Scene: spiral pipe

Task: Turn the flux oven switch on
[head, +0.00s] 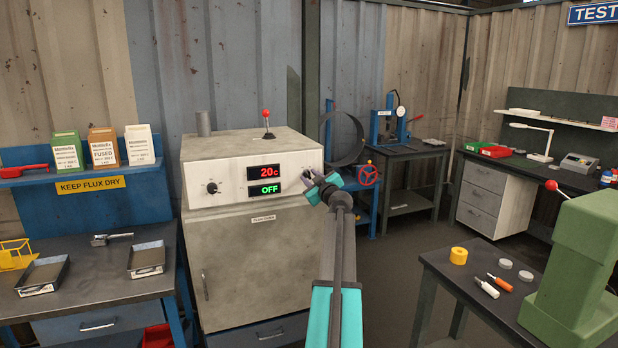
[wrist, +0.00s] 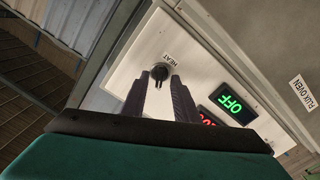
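The flux oven (head: 250,240) is a worn beige cabinet with a control panel. Its display (head: 264,173) reads 20c in red above OFF in green. A black knob (head: 212,188) sits at the panel's left. My gripper (head: 312,178) is at the panel's right end and largely covers that part in the head view. Whether the fingers touch the knob, I cannot tell. The OFF display (wrist: 231,103) also shows there.
A red-knobbed lever (head: 266,122) stands on top of the oven. A bench (head: 100,265) with trays is at the left. A table (head: 460,268) with small tools and a green machine (head: 585,265) is at the right. Floor shows between the oven and that table.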

